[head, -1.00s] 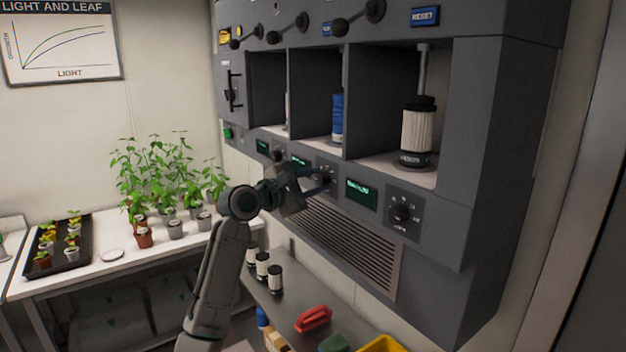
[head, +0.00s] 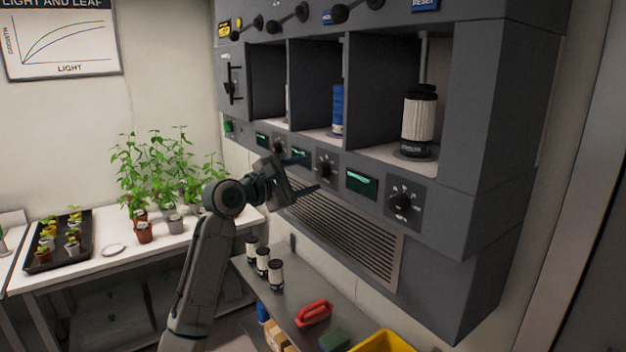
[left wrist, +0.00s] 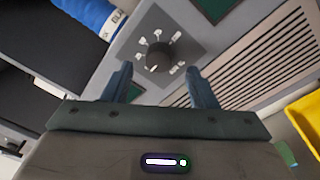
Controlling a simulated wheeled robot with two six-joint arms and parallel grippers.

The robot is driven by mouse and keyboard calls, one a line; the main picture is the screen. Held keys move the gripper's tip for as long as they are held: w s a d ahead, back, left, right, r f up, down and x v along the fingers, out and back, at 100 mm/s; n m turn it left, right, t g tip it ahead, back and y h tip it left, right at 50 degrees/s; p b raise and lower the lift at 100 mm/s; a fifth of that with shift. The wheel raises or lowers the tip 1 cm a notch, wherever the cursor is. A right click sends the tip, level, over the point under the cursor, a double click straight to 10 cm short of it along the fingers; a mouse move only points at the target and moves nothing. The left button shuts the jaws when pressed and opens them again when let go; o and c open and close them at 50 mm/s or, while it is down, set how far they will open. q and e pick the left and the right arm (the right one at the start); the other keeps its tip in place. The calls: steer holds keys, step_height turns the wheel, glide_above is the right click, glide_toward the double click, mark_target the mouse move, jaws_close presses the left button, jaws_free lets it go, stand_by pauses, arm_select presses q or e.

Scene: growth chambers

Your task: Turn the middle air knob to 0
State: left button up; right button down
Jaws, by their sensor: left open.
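The middle air knob (head: 325,168) is a black round dial on a dark square plate, below the middle bay with the blue cartridge. It also shows in the left wrist view (left wrist: 160,53), with small pale marks around it too small to read; I cannot tell its setting. My left gripper (head: 311,174) is open and empty, just in front of the knob. In the left wrist view the knob lies just beyond and between the two fingertips (left wrist: 160,72), apparently apart from them. My right gripper is not in view.
A right knob (head: 403,200) and green displays (head: 361,183) share the panel. A vent grille (head: 345,235) is below. The shelf underneath holds several white-and-black jars (head: 275,274), a red-handled item (head: 314,312) and a yellow bin (head: 383,343). Plants stand at left.

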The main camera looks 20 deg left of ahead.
arm_select(q)
steer(key=b+v, duration=0.3)
steer(key=v, duration=0.4)
steer(key=shift+s+a, duration=0.2)
steer(key=shift+s, duration=0.1)
steer(key=shift+f, duration=0.1)
